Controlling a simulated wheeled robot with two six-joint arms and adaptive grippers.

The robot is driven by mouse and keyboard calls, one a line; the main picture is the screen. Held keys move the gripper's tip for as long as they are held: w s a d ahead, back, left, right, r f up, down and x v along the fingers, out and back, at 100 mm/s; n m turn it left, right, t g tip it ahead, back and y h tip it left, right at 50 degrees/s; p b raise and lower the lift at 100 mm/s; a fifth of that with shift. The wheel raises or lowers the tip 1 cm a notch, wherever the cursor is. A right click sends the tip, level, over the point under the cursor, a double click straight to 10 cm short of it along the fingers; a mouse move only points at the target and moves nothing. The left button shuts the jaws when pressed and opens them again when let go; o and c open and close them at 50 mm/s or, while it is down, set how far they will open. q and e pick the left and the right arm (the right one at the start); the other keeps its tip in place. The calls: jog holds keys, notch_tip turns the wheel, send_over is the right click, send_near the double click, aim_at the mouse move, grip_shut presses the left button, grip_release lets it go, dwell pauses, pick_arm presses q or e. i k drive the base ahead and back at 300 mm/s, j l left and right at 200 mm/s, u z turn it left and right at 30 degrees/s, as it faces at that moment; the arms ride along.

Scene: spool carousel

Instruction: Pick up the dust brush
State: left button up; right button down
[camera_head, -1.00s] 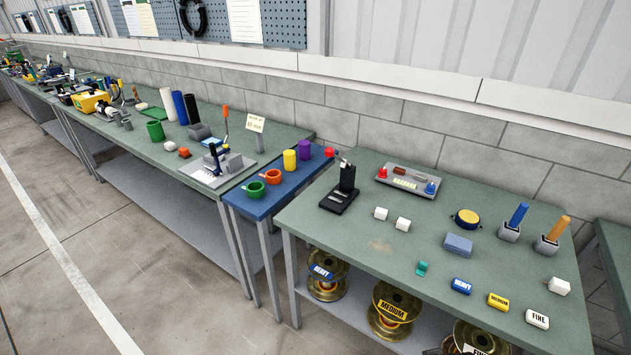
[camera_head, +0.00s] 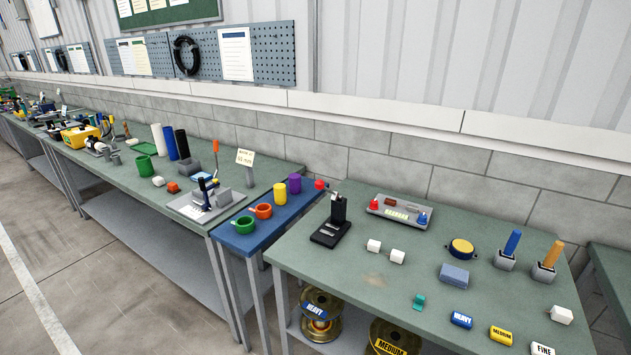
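I cannot make out for certain which thing is the dust brush. A blue upright handle (camera_head: 513,242) and an orange upright handle (camera_head: 553,253) each stand in a small grey holder at the right back of the near green bench (camera_head: 340,273). What is at their lower ends is hidden in the holders. Neither of my grippers is in view.
The near bench also bears a black stand (camera_head: 332,224), a grey tray (camera_head: 399,212), a round yellow tin (camera_head: 461,249), a blue-grey block (camera_head: 454,275) and labelled blocks along the front. A blue table (camera_head: 244,243) with coloured cups stands left. Spools (camera_head: 319,308) sit below.

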aim_at(553, 255)
jog(key=z, duration=0.4)
jog(key=l+z, duration=0.1)
jog(key=z, duration=0.75)
jog(key=i+z, duration=0.1)
jog(key=z, duration=0.3)
